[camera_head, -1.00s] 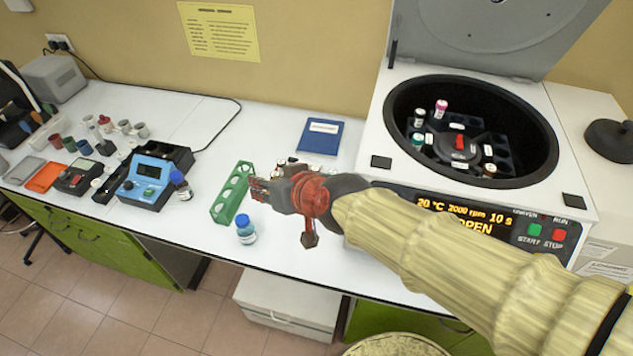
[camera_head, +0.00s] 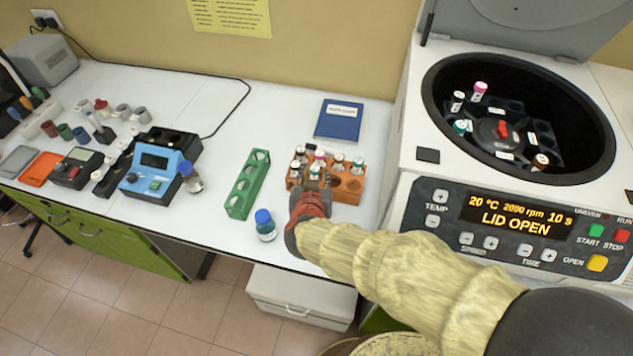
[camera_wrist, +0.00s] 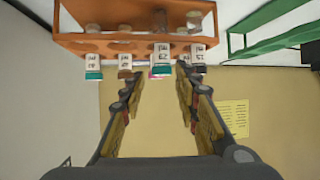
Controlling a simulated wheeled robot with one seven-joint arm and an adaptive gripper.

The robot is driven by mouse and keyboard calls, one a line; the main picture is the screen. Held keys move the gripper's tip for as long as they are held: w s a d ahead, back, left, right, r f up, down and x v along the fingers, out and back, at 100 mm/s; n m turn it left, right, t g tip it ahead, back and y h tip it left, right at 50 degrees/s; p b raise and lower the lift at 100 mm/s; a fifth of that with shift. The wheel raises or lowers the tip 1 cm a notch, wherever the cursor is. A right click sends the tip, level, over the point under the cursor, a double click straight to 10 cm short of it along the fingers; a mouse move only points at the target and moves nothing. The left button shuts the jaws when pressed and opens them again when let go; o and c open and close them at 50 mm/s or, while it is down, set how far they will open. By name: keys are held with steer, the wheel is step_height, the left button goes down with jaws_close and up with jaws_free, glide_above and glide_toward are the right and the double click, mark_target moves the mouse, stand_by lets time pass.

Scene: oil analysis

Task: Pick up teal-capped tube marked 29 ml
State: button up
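The orange tube rack (camera_head: 346,197) stands on the bench and holds several capped tubes. In the wrist view the rack (camera_wrist: 100,45) appears upside down. A tube there (camera_wrist: 161,55) has an inverted label that seems to read 29; its cap area shows teal with pink beside or behind it. A teal cap near the rack's front (camera_head: 314,171) shows in the head view. My gripper (camera_head: 312,192) is at the rack's front. In the wrist view my gripper (camera_wrist: 157,74) is open, its fingers spread to either side of the 29-labelled tube; contact cannot be told.
A green rack (camera_head: 247,184) and a blue-capped bottle (camera_head: 265,226) stand left of my gripper. Other tubes stand close by in the orange rack, including another teal-capped one (camera_wrist: 93,70). The open centrifuge (camera_head: 500,215) stands at right. A blue book (camera_head: 339,119) lies behind.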

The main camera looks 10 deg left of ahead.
mark_target(315, 170)
steer(key=b+x, duration=0.2)
steer(key=x, duration=0.2)
steer(key=shift+w+a+f, duration=0.15)
steer(key=shift+w+f, duration=0.05)
steer(key=shift+w, duration=0.1)
steer(key=shift+r, duration=0.1)
steer(key=c, duration=0.8)
jaws_close()
